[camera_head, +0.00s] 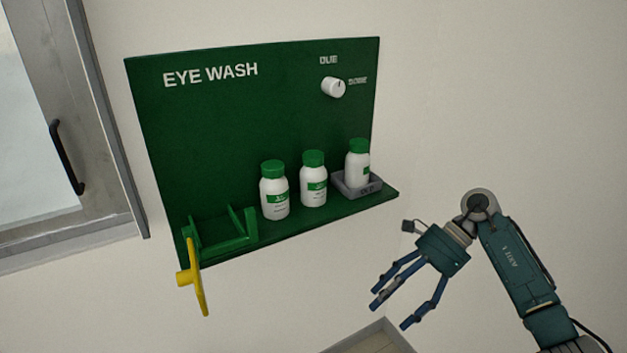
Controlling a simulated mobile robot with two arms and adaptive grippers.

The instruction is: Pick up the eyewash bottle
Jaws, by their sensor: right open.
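Three white eyewash bottles with green caps and green labels stand upright on the shelf of a green wall board marked EYE WASH. The left bottle (274,191) and the middle bottle (313,180) stand on the bare shelf. The right bottle (357,163) stands in a small grey tray (347,190) with dark lettering on its front. My right gripper (390,312) is open and empty, below and to the right of the shelf, its fingers pointing down and left. It is apart from all the bottles. My left gripper is not in view.
The green board (230,130) carries a white knob (333,87) at its upper right. A green holder (225,233) and a yellow lever (196,277) are at the shelf's left end. A grey-framed window or door (95,150) with a black handle is at left. Wall right of the board is bare.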

